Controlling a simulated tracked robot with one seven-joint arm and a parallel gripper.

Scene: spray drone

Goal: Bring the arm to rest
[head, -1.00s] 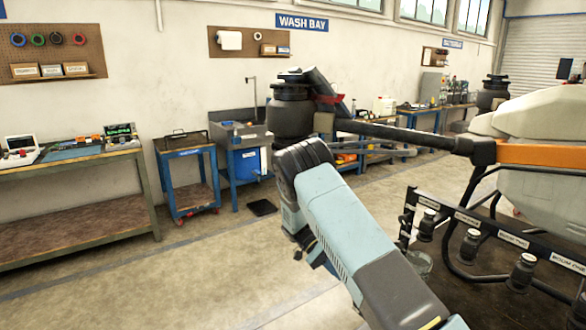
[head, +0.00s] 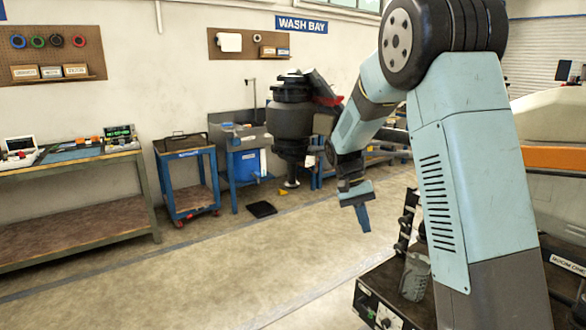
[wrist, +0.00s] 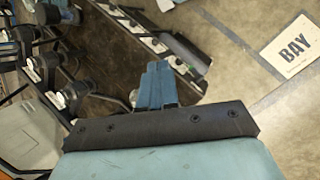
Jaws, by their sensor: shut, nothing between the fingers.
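My gripper (head: 362,214) hangs at the end of my raised and bent arm in the head view, fingers pointing down, apart from anything. It is shut and empty. In the wrist view its closed blue fingers (wrist: 157,84) show at the middle, above the floor and a black rack. The spray drone's dark motor pod (head: 290,120) is just left of my arm in the head view. The drone's pale tank (head: 555,195) with an orange band is at the right, partly hidden behind my arm.
A black bench (head: 385,312) with a grey cup-like item (head: 415,278) stands below and right of my gripper. A blue cart (head: 188,182) and a workbench (head: 75,170) stand along the wall at left. The floor (head: 235,265) at front left is clear.

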